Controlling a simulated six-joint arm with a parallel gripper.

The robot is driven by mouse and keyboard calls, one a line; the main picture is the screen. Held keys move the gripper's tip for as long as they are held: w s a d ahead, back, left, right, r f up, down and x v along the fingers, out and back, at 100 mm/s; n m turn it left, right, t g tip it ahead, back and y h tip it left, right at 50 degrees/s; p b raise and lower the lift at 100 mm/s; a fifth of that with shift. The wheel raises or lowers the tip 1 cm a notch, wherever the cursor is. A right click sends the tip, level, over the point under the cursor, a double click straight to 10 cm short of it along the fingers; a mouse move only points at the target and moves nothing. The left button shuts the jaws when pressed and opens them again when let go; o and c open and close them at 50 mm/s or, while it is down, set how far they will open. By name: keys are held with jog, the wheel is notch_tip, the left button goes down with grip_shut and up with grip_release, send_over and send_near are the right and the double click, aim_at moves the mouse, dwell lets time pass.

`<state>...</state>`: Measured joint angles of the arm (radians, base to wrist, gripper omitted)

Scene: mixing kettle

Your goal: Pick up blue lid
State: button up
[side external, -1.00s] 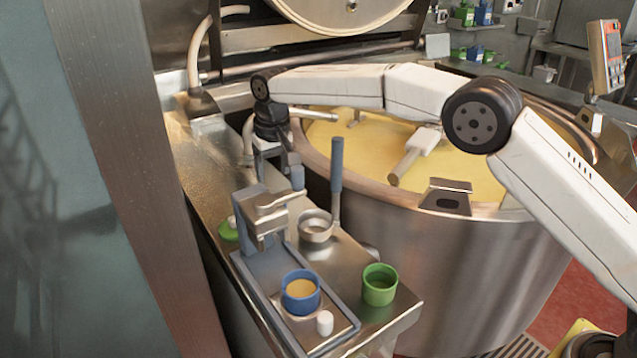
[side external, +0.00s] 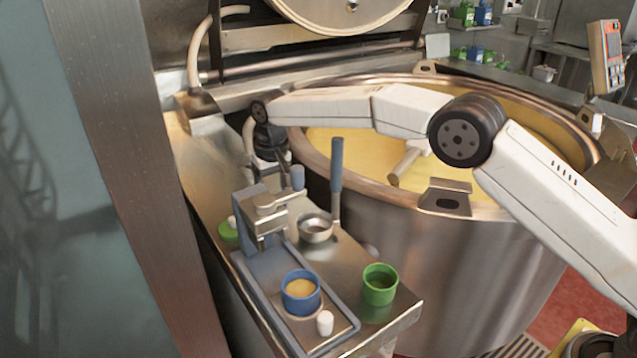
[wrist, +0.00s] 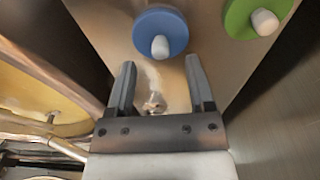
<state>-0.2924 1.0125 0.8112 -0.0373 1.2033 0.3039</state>
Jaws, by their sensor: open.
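The blue lid (wrist: 161,33) is a round disc with a white knob, lying on the steel side table. In the wrist view it lies just beyond my open fingertips, roughly centred between them. My gripper (wrist: 158,75) is open and empty, with bare table between its fingers. In the side view the blue lid cannot be made out. There my wrist (side external: 268,140) is above the back part of the table, behind the grey press, and my fingers are largely hidden.
A green lid (wrist: 257,15) with a white knob lies right of the blue lid. The grey press (side external: 262,215), a blue cup (side external: 301,303), a green cup (side external: 379,294) and a metal ladle (side external: 316,229) stand towards the front. The large kettle (side external: 480,265) is alongside.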

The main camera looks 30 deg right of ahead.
jog(key=shift+w+f, duration=0.15)
jog(key=shift+f, duration=0.65)
jog(key=shift+w+f, duration=0.15)
jog(key=shift+f, duration=0.6)
grip_shut()
